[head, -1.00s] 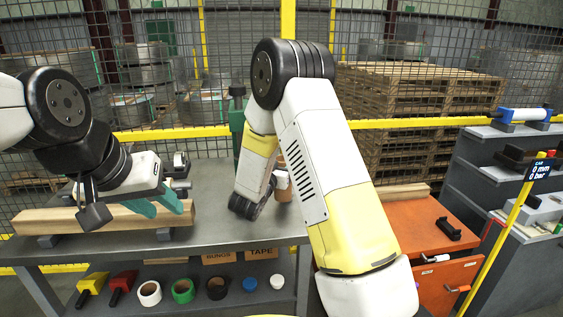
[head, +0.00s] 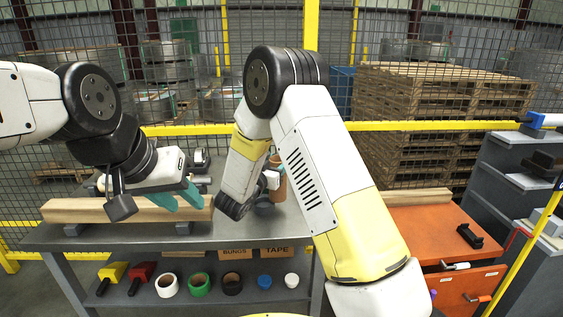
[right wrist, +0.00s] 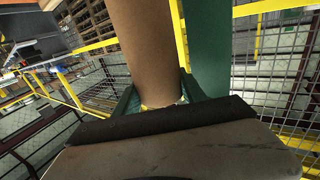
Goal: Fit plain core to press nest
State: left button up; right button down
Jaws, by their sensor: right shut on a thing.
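The plain core is a brown tube (head: 279,180), upright above the right part of the grey bench in the head view. It fills the upper middle of the right wrist view (right wrist: 146,50). My right gripper (right wrist: 160,103) is shut on it, with green fingers at its sides. In the head view this gripper is mostly hidden behind my own forearm. A dark round piece (head: 263,207) shows on the bench just below the core; I cannot tell whether they touch or whether it is the press nest. My left gripper (head: 184,203) is open and empty, with teal fingers apart before a wooden beam.
The long wooden beam (head: 92,210) lies on dark supports on the bench (head: 130,236). Tape rolls (head: 199,285) and boxes fill the shelf below. An orange cabinet (head: 410,225) stands at right. A mesh fence with a yellow rail (head: 420,126) runs behind.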

jog(key=shift+a, duration=2.4)
jog(key=shift+f, duration=1.75)
jog(key=c, duration=0.6)
grip_release()
